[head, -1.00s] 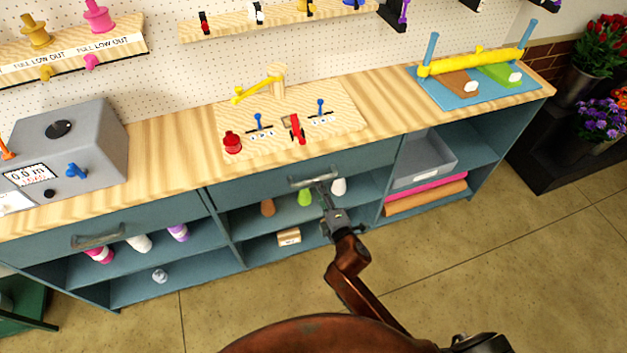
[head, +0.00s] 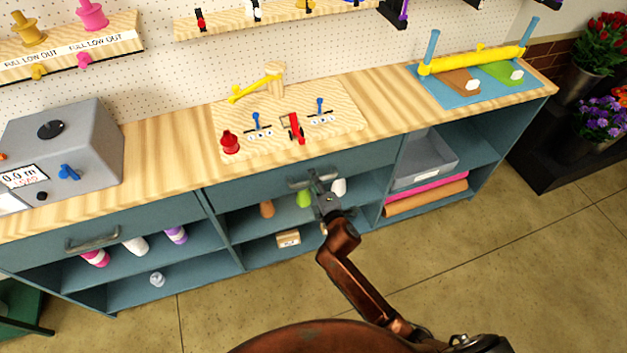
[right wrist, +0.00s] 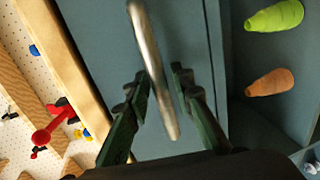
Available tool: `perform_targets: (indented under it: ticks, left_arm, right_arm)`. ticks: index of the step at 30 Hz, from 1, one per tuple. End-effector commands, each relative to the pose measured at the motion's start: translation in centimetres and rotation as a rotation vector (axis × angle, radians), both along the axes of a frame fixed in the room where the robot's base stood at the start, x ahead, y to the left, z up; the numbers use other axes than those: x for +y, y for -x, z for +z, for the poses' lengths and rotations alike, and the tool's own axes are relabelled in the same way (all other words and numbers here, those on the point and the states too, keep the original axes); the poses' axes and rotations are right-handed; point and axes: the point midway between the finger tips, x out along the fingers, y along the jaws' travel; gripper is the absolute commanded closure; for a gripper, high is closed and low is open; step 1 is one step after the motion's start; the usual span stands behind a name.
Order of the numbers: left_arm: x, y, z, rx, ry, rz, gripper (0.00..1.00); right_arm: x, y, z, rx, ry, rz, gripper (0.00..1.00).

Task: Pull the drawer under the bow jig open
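The bow jig (head: 345,110) is a pale wooden board on the counter, with a yellow arm, blue pegs and a red clamp. Under it is the blue-grey drawer (head: 250,188), its front flush with the cabinet. Its grey bar handle (head: 296,184) is partly covered by my right gripper (head: 318,187). In the right wrist view, the handle (right wrist: 150,60) runs between the two dark fingers of my right gripper (right wrist: 160,82). The fingers are apart, one on each side of the bar, with gaps visible. My left gripper is out of view.
Another drawer with a handle (head: 92,239) is at the left. Open shelves below hold colored cones (head: 267,209) and a small wooden box (head: 289,238). A grey bin (head: 425,165) sits in the right bay. The floor in front is clear.

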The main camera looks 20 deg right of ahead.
Motion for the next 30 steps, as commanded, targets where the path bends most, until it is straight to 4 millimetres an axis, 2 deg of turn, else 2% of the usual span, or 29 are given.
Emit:
perform_targets:
  ticks: [9,25,30]
  left_arm:
    - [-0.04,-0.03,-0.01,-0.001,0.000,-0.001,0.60]
    - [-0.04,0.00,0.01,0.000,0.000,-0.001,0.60]
    - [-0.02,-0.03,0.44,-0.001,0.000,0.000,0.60]
  right_arm:
    - [0.01,0.02,-0.03,0.000,-0.001,0.000,1.00]
    - [0.04,0.06,-0.06,0.001,0.000,0.001,1.00]
    - [0.91,0.72,0.03,0.002,-0.002,0.013,1.00]
